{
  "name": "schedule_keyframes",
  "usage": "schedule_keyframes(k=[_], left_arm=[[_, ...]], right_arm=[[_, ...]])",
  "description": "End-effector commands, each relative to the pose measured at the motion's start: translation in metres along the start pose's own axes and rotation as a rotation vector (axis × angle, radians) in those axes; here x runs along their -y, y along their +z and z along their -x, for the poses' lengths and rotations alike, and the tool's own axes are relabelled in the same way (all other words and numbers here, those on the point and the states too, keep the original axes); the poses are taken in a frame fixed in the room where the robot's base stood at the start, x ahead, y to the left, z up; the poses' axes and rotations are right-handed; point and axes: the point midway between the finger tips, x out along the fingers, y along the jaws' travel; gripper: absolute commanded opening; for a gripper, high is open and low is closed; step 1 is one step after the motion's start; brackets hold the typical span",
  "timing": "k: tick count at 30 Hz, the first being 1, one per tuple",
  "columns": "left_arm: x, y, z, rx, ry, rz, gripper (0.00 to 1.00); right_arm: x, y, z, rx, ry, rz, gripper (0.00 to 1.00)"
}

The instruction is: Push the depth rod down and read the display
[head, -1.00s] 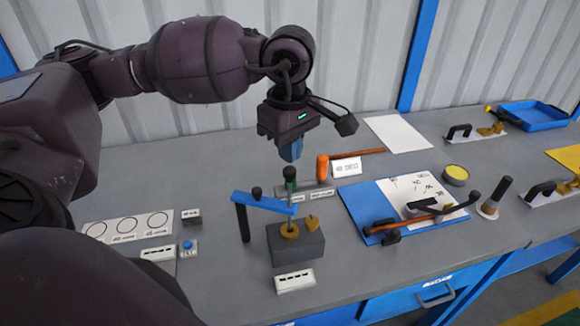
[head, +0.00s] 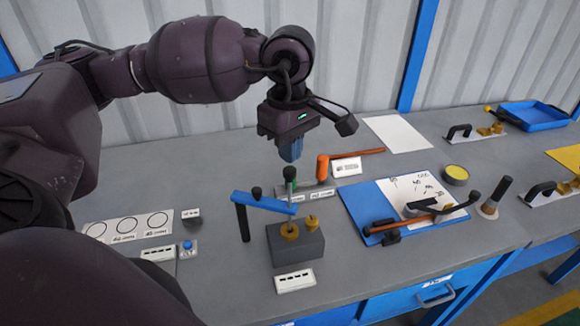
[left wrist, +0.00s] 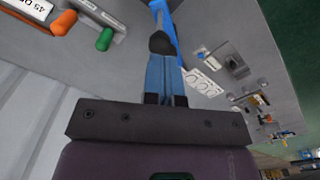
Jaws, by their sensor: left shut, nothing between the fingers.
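The depth rod (head: 290,186) stands upright with a dark knob on top, at the end of a blue beam (head: 262,203). Below it is a grey block (head: 298,246) with brass-coloured pieces on top. My left gripper (head: 291,157) is shut and empty, its blue fingers pointing down a little above the knob, apparently apart from it. In the left wrist view the dark knob (left wrist: 161,42) shows just past the fingertips (left wrist: 164,58). I cannot make out a display reading. My right gripper is not in view.
An orange-headed hammer (head: 322,168) and a white sign (head: 346,167) lie behind the block. A small box with a blue button (head: 188,247) and a card with circles (head: 126,226) are at left. A blue board (head: 368,208) with tools lies at right.

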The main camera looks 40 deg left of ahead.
Motion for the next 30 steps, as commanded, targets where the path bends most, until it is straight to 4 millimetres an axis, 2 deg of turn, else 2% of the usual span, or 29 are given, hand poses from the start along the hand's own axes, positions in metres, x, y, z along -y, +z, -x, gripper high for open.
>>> schedule_keyframes(k=[14,23,30], left_arm=[[0.000,0.000,-0.005,0.000,0.000,0.000,0.00],[0.000,0.000,-0.011,0.000,0.001,0.000,0.00],[0.000,0.000,-0.015,0.000,0.001,0.000,0.00]], right_arm=[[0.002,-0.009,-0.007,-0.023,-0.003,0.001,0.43],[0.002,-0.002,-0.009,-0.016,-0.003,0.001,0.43],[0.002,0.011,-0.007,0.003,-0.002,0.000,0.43]])
